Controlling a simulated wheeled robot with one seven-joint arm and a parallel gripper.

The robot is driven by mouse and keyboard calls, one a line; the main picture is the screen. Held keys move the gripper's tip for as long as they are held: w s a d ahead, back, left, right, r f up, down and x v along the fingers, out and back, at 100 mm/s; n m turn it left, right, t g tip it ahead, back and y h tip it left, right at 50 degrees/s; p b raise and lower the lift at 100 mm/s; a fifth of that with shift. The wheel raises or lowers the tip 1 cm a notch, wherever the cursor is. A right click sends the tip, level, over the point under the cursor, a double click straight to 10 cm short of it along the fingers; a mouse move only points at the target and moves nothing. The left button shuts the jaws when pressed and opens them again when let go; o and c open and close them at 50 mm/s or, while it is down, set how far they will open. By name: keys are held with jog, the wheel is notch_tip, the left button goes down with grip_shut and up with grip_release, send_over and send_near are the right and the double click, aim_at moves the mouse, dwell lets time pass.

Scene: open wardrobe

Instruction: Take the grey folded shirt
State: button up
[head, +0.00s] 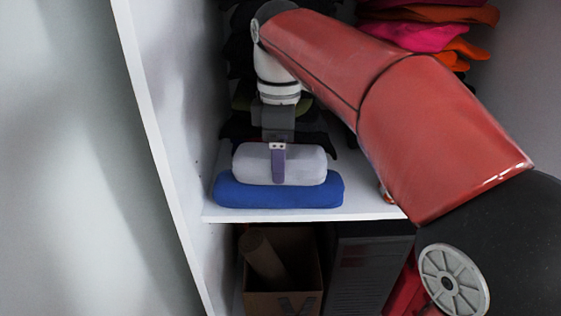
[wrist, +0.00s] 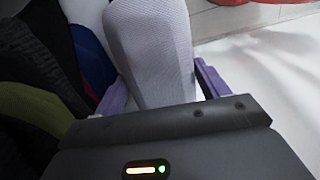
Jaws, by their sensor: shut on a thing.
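The grey folded shirt (head: 308,164) lies on top of a blue folded garment (head: 232,193) near the front left of the wardrobe shelf. My gripper (head: 278,178) reaches down onto the grey shirt, with one purple finger against its front face. In the wrist view the grey shirt (wrist: 150,40) fills the space between the two purple fingers of my gripper (wrist: 159,74), which is shut on it. The far finger is hidden in the head view. Blue cloth (wrist: 90,50) shows left of the shirt in the wrist view. I cannot tell whether the shirt is lifted off the blue garment.
The white left wall (head: 160,110) of the wardrobe stands close left of the shirts. Dark clothes (head: 238,60) are piled behind my gripper. A pink and orange clothes stack (head: 425,37) stands at the back right. A cardboard box (head: 280,302) is below the shelf (head: 365,207).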

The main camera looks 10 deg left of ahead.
jog(key=shift+r+p, duration=1.85)
jog(key=shift+r, duration=1.4)
